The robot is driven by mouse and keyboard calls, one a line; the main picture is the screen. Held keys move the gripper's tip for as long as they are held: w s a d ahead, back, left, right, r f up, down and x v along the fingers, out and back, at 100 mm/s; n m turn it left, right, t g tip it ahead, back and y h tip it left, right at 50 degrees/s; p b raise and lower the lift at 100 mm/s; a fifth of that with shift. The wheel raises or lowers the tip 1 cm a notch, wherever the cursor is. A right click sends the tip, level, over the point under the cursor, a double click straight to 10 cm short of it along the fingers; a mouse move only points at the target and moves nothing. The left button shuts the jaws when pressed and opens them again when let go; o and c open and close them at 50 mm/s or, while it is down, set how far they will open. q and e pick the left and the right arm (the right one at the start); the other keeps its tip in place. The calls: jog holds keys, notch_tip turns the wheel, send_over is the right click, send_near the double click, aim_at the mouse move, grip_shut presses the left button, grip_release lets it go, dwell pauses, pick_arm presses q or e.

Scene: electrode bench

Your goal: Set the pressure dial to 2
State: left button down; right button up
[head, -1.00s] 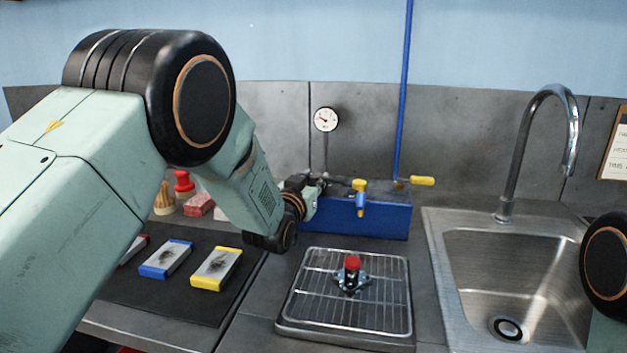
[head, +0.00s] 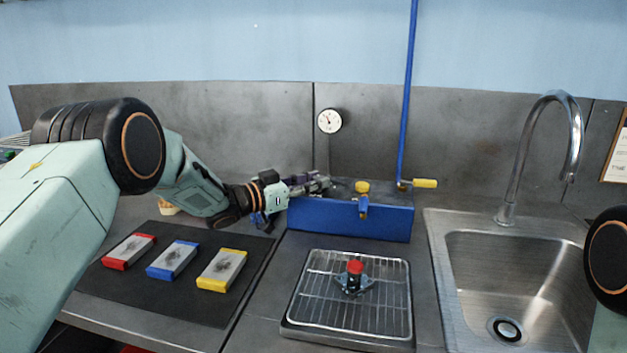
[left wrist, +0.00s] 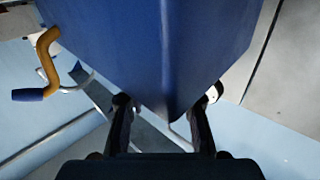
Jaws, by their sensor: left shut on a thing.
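My left gripper (head: 322,185) reaches in from the left over the box's top left end, shut on a small part there that the fingers hide. In the left wrist view its two fingers (left wrist: 166,100) lie either side of the blue box's corner (left wrist: 150,50). My right gripper is out of view.
A wire-rack tray (head: 310,310) with a red-topped fitting (head: 355,275) lies in front of the box. A sink (head: 530,270) with a tall tap (head: 578,130) is on the right. Red, blue and yellow-edged packs (head: 172,260) lie on a black mat (head: 160,295) at left.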

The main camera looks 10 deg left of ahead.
pick_arm(q)
jog(key=shift+w+a+r+m+g+h, duration=0.1)
jog(key=shift+w+r+m+g+h, duration=0.05)
jog(key=shift+m+g+h, duration=0.6)
jog(key=c, duration=1)
grip_release()
jog(key=v, duration=1.2)
